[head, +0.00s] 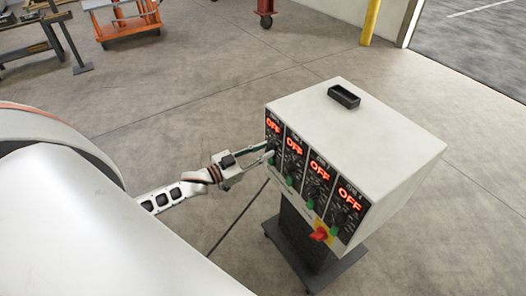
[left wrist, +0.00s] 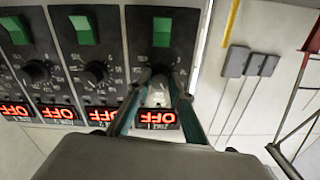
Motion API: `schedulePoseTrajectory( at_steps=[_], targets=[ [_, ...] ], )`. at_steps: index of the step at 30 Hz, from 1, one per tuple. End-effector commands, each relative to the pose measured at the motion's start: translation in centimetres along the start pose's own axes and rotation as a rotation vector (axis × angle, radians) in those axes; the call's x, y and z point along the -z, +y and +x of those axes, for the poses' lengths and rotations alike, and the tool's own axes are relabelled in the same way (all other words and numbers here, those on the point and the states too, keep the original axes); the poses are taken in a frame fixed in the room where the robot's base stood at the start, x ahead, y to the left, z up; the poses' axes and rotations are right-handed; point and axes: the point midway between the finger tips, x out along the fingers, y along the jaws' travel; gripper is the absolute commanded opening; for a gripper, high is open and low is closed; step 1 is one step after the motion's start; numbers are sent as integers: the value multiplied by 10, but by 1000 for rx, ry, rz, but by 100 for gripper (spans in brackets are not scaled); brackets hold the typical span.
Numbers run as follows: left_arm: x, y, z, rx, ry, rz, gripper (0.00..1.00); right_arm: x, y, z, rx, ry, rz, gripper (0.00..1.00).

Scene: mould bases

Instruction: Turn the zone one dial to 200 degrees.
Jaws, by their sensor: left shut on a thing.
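The white controller box (head: 370,135) has a front with several dark zone panels, each with a red OFF display, a black dial and a green switch. The zone one panel (left wrist: 137,42) is leftmost in the head view and rightmost in the upside-down left wrist view. My left gripper (head: 268,154) reaches it from the left. In the left wrist view its fingers (left wrist: 162,80) are shut on the zone one dial, one on each side. The dial's pointer is hidden between the fingers. The zone one display (left wrist: 158,118) reads OFF. My right gripper is not in view.
The neighbouring dial (left wrist: 96,73) is close beside the left finger. A red switch on a yellow plate (head: 320,234) is low on the box front. A small black tray (head: 344,97) lies on top. The box stands on a dark pedestal (head: 305,240); open floor surrounds it.

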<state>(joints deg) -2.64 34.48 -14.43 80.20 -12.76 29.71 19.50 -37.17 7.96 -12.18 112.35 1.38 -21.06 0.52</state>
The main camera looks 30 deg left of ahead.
Motion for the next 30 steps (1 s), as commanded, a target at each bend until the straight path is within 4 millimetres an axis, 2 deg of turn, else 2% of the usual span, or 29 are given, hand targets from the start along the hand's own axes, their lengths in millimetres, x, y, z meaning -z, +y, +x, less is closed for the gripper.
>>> schedulePoseTrajectory(
  at_steps=[18,30],
  targets=[
    [0,0,0,0,1,409,0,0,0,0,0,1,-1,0],
    [1,0,0,1,2,507,0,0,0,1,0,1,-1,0]
  ],
)
